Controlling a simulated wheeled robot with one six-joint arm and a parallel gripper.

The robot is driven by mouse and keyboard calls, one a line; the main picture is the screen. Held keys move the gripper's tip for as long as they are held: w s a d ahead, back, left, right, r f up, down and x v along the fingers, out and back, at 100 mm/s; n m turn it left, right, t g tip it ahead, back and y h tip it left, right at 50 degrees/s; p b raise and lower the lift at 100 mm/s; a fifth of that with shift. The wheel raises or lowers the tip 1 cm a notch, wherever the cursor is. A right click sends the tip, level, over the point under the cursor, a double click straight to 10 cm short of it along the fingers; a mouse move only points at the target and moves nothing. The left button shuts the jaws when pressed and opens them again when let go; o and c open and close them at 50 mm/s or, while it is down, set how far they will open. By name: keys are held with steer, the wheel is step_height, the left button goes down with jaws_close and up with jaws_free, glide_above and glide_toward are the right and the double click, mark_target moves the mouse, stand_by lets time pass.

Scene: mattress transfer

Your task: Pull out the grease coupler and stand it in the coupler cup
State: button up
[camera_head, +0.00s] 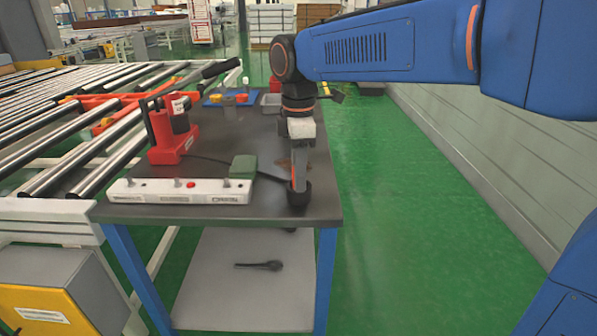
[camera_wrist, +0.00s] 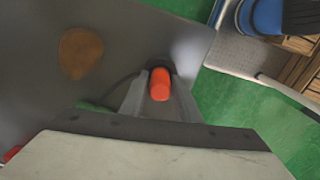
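In the wrist view an orange-red piece, which looks like the grease coupler (camera_wrist: 160,84), sits between the two grey fingers of my gripper (camera_wrist: 160,90), and they appear to press on it from both sides. A dark round rim shows just past it. In the head view my gripper (camera_head: 299,178) points straight down at the black coupler cup (camera_head: 299,198), at the table's front right corner. The fingertips are at the cup's mouth, and the coupler is hidden there. I cannot tell whether it rests on the cup's bottom.
The dark table (camera_head: 240,208) also bears a white strip with studs (camera_head: 150,190), a green block (camera_head: 243,167) and a red pump (camera_head: 170,135) with a black hose. A brown patch (camera_wrist: 80,53) lies near the cup. Trays (camera_head: 228,99) stand at the back. The green floor at right is clear.

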steer(key=shift+o, duration=1.3)
step_height(320, 180, up, 17)
steer(key=shift+r, duration=0.2)
steer(key=s+d+f+m+t, duration=0.1)
steer(key=s+d+f+m, duration=0.4)
steer(key=d, duration=0.4)
steer(key=s+d+f+m+t, duration=0.1)
steer(key=s+d+f+m, duration=0.4)
steer(key=d, duration=0.4)
steer(key=s+d+f+m+t, duration=0.1)
steer(key=s+d+f+m, duration=0.3)
steer(key=f, duration=0.5)
steer(key=s+d+f+m+t, duration=0.1)
steer(key=s+d+f+m, duration=0.4)
steer(key=f, duration=0.4)
steer(key=shift+s+f+t, duration=0.15)
steer(key=shift+s+t, duration=0.25)
steer(key=shift+s, duration=0.45)
